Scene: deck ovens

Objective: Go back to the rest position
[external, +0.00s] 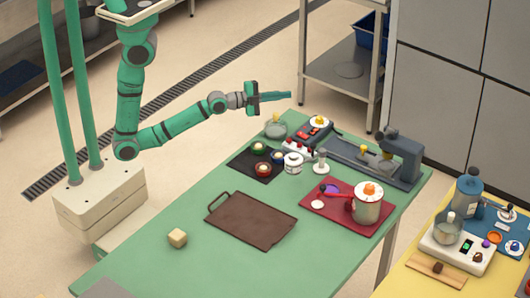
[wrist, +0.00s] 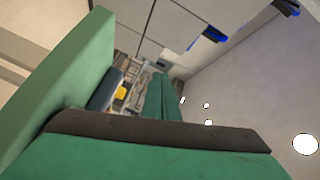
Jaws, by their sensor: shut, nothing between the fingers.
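My gripper (external: 284,95) is shut and empty in the external view. It is held out level above the far left edge of the green table (external: 160,262), clear of the things on it. In the wrist view its green fingers (wrist: 163,100) lie close together, with the room tilted behind them. My arm reaches from its column on the left towards the right.
Under and right of my gripper stand a glass bowl (external: 276,127), a black mat (external: 243,164) with small bowls, and a grey machine (external: 400,155).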

